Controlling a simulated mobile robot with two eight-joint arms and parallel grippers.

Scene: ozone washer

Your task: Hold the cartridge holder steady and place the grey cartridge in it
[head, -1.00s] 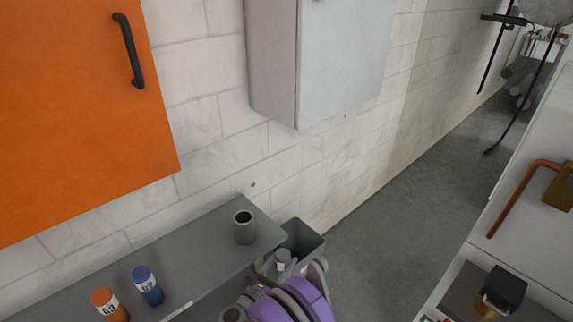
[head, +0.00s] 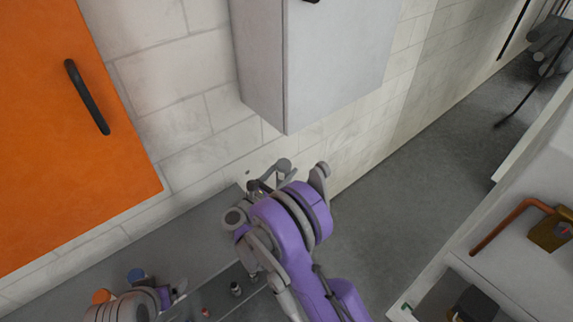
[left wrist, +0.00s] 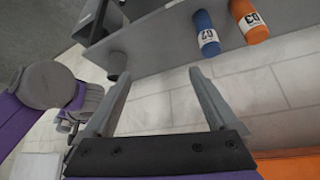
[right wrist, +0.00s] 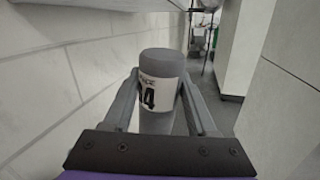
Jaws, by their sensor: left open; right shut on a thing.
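The grey cartridge with a white 04 label (right wrist: 160,92) is upright between the fingers of my right gripper (right wrist: 160,88), which is shut on it. In the head view the cartridge (head: 284,165) is raised beyond the shelf end, partly hidden by my arm. The holder, a grey open-topped cylinder (head: 235,216), stands near the shelf end, partly covered by my right arm; it also shows in the left wrist view (left wrist: 117,65). My left gripper (left wrist: 160,90) is open and empty. The holder is just past one fingertip, not clasped.
The grey shelf (left wrist: 160,45) carries a blue cartridge (left wrist: 206,33) and an orange cartridge (left wrist: 249,21), both beside my left gripper's side. A white wall cabinet (head: 320,60) and an orange cabinet (head: 60,150) hang above. Open floor (head: 400,200) lies to the right.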

